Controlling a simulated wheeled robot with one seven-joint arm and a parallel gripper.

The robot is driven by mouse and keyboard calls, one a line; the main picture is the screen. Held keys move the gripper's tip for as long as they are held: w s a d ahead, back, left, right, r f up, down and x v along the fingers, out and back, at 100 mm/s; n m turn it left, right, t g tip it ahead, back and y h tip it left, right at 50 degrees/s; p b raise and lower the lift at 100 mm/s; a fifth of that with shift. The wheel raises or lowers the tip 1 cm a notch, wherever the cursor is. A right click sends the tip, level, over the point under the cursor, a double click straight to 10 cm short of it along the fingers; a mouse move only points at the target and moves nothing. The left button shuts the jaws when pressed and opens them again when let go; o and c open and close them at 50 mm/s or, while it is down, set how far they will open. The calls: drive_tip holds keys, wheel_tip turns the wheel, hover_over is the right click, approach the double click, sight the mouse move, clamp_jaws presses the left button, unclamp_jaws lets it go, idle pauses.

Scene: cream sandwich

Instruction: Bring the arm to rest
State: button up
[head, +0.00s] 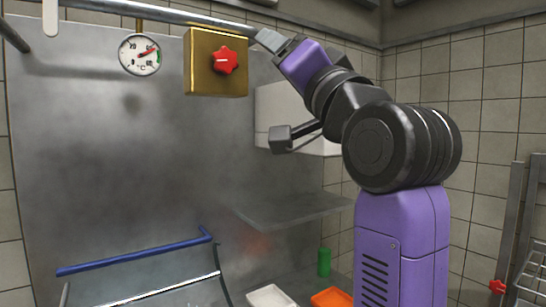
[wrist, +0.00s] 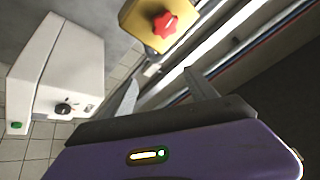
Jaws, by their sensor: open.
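My arm, purple and black, is raised on the right of the head view. My gripper (head: 264,38) is up high at the arm's end, just right of a gold box (head: 200,75) with a red star-shaped knob (head: 224,60). In the wrist view the two grey fingers of my gripper (wrist: 163,82) stand apart with nothing between them. The gold box (wrist: 135,22) and its red knob (wrist: 165,24) show beyond the fingertips. I cannot tell the exact gap between fingers and box.
A round dial gauge (head: 139,55) hangs left of the box under a metal rail (head: 170,14). A white machine (wrist: 62,60) shows in the wrist view. A metal shelf (head: 290,208), blue handle (head: 135,255), green cylinder (head: 324,262), white tray (head: 268,297) and orange tray (head: 332,298) are lower.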

drive_tip(key=d+f+t+h, duration=0.1)
drive_tip(key=d+f+h, duration=0.15)
drive_tip(key=f, duration=0.75)
drive_tip(key=d+f+t+h, duration=0.1)
drive_tip(key=d+f, duration=0.2)
drive_tip(key=f, duration=0.6)
drive_tip(key=s+d+f+n+h, duration=0.1)
drive_tip(key=s+d+f, duration=0.3)
drive_tip(key=f, duration=0.6)
drive_tip(key=s+d+f+n+h, duration=0.15)
drive_tip(key=s+f, duration=0.35)
drive_tip(key=f, duration=0.5)
drive_tip(key=s+d+f+g+h, duration=0.1)
drive_tip(key=s+d+f+g, duration=0.1)
drive_tip(key=s+f, duration=0.6)
drive_tip(key=s+d+f+g+h, duration=0.1)
drive_tip(key=s+d+f+g, duration=0.2)
drive_tip(key=s+f, duration=0.4)
drive_tip(key=s+d+f+g+h, duration=0.2)
drive_tip(key=s+f, duration=0.6)
drive_tip(key=s, duration=1.3)
drive_tip(key=shift+d+f+g, duration=0.2)
drive_tip(key=shift+f+g, duration=0.1)
drive_tip(key=shift+g, duration=0.6)
drive_tip(key=shift+w, duration=0.1)
